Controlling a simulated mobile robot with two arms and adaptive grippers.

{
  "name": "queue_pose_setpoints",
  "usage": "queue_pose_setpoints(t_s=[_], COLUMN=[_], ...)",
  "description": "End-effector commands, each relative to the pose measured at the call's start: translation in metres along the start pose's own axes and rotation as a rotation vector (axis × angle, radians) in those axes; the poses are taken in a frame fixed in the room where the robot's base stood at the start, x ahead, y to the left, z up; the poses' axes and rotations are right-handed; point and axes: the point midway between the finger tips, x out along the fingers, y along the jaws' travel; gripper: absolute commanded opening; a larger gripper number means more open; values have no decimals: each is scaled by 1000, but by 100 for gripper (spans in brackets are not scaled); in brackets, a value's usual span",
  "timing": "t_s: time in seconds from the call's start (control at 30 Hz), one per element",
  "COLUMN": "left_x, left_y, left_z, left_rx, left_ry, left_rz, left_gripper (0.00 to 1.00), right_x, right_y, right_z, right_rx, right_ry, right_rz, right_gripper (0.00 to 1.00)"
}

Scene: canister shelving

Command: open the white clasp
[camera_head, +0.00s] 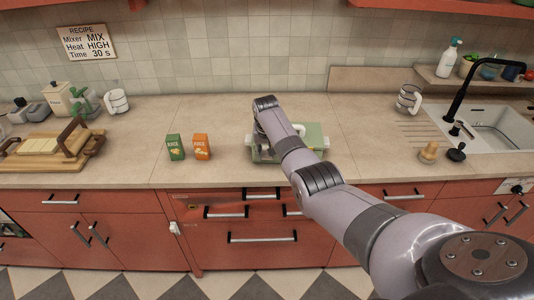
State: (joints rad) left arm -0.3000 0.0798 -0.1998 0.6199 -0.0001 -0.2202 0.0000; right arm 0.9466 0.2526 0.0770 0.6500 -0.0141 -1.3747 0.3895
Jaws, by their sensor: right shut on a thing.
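A green container (312,131) with a pale lid stands on the counter at the middle, partly hidden by my right arm. One white clasp (326,142) shows at its right side. Another white clasp (249,140) shows at its left side, next to my gripper. A white curved part (300,130) shows near the top. My right gripper (258,142) points down at the left end of the container and is shut on the left white clasp; its fingertips are small and mostly hidden. My left gripper is out of view.
Green (175,147) and orange (201,147) juice cartons stand left of the container. A wooden board (55,160) with a slicer is at far left. The counter front is clear.

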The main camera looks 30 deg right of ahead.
Motion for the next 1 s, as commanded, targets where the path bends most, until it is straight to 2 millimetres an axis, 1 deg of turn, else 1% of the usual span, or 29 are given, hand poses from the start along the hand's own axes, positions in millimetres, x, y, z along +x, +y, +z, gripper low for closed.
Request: queue_pose_setpoints(t_s=[0.27,0.3,0.57,0.87,1.0], left_x=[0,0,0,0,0], left_y=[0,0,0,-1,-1], left_z=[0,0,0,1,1], left_rx=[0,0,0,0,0], left_ry=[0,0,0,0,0], left_rz=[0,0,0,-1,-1], left_gripper=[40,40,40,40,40], right_x=[0,0,0,0,-7], right_y=[1,1,1,0,0], right_z=[0,0,0,0,-1], right_rx=[1,1,1,1,1], right_ry=[1,1,1,1,2], right_rz=[2,2,1,1,0], right_gripper=[5,35,53,53,53])
